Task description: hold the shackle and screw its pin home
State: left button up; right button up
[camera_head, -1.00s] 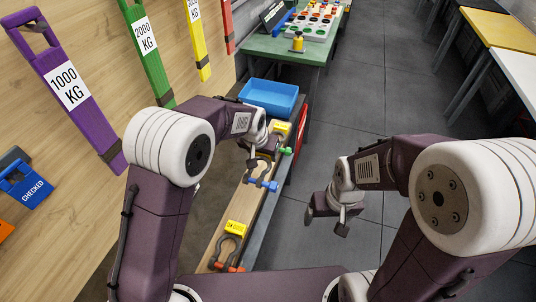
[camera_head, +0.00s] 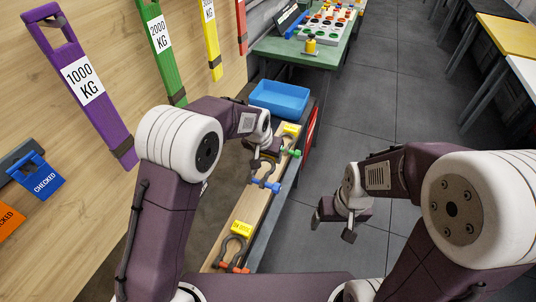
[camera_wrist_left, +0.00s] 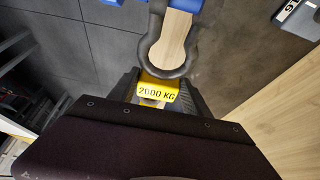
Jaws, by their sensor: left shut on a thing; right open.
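A dark shackle with a blue pin (camera_head: 264,185) lies on the wooden plank in the head view. In the left wrist view its dark bow (camera_wrist_left: 164,70) curves over the wood, and part of the blue pin (camera_wrist_left: 180,5) shows at the top edge. My left gripper (camera_head: 262,160) is at the bow end, shut on the shackle; its fingers (camera_wrist_left: 161,82) flank the bow and a yellow 2000 KG block (camera_wrist_left: 158,91). The exact contact is partly hidden. My right gripper (camera_head: 342,219) is open and empty, over the floor to the right of the bench.
A shackle with an orange pin (camera_head: 235,248) and a yellow block (camera_head: 241,229) lies nearer on the plank (camera_head: 248,207). A green-pinned shackle (camera_head: 290,152) lies farther along. A blue bin (camera_head: 280,98) stands behind. Coloured weight straps hang on the wooden wall at left.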

pick_arm(q)
jog(key=shift+f+b, duration=1.65)
jog(key=shift+f, duration=0.7)
jog(key=shift+f+b, duration=0.45)
jog(key=shift+f, duration=0.25)
jog(key=shift+f+b, duration=1)
jog(key=shift+f, duration=0.4)
jog(key=shift+f, duration=0.35)
jog(key=shift+f+b, duration=0.15)
jog(key=shift+b, duration=0.15)
jog(key=o, duration=1.5)
jog(key=shift+o, duration=0.2)
